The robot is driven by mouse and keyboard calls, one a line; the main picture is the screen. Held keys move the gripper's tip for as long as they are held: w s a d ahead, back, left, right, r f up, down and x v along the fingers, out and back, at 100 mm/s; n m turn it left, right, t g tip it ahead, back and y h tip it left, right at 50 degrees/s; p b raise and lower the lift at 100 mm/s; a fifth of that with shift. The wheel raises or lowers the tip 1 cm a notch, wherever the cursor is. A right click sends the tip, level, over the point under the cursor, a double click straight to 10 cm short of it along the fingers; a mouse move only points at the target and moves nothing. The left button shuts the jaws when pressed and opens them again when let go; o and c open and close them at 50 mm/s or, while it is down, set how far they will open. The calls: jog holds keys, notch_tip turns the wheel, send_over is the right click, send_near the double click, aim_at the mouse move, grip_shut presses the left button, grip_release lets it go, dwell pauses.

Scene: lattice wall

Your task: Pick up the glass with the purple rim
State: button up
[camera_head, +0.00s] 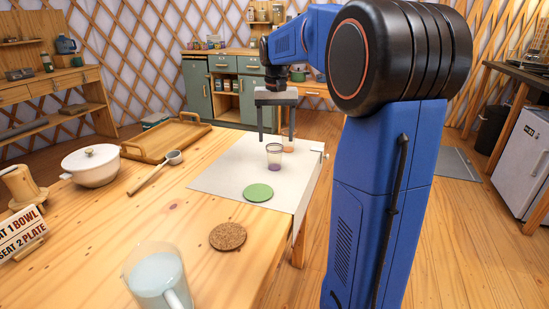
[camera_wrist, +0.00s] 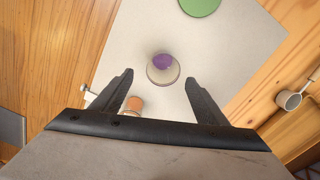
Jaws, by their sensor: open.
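A small clear glass (camera_head: 274,158) stands upright on the white cloth near the table's right end. Its purple colour shows low down in the head view; the rim looks pale. In the wrist view the glass (camera_wrist: 163,70) is seen from above, with a purple patch inside a pale ring. My gripper (camera_head: 276,137) is open, pointing down above and slightly behind the glass. In the wrist view the glass is just beyond and between the fingertips (camera_wrist: 160,78), with nothing held.
An orange-topped cup (camera_wrist: 134,104) stands close to the glass, by the left finger. A green disc (camera_head: 258,192) lies in front on the cloth (camera_head: 222,176). A cork coaster (camera_head: 228,236), jug (camera_head: 158,277), ladle (camera_head: 155,173), white pot (camera_head: 92,166) and wooden tray (camera_head: 165,139) are farther off.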

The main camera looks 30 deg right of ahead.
aim_at(275, 146)
jog(key=shift+s+a+f, duration=0.1)
jog(key=shift+a+f, duration=0.1)
jog(key=shift+f, duration=1.15)
jog(key=shift+s+a+f, duration=0.1)
jog(key=shift+a+f, duration=0.05)
jog(key=shift+f, duration=1.15)
jog(key=c, duration=1.2)
